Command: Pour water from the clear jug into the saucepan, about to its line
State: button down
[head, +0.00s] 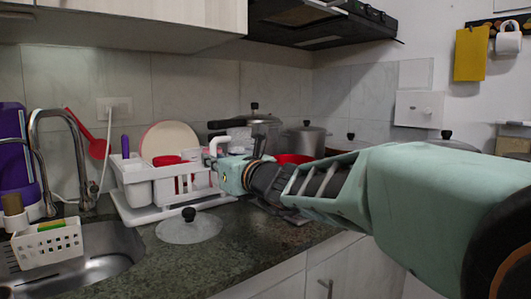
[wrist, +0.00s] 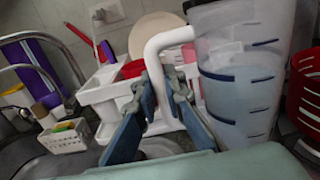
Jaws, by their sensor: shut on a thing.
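The clear jug (wrist: 240,95) fills the right of the wrist view, with dark blue marks on its wall and a white handle (wrist: 163,45). Its lower part looks pale blue, seemingly water, up to about a blue band. My gripper (wrist: 165,85) is shut on the white handle, the jug body just right of the fingers. In the head view my gripper (head: 232,172) is by the handle (head: 217,144), and most of the jug is hidden or hard to make out. I cannot tell which vessel is the saucepan; a grey pot (head: 306,141) stands behind my arm.
A white dish rack (head: 150,190) with a plate stands left of my gripper. A glass lid (head: 188,230) lies on the counter in front. The sink (head: 105,255) is at left. A red vessel (head: 293,158) and a pressure cooker (head: 262,128) stand behind my arm.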

aim_at(223, 139)
jog(key=shift+r, duration=0.25)
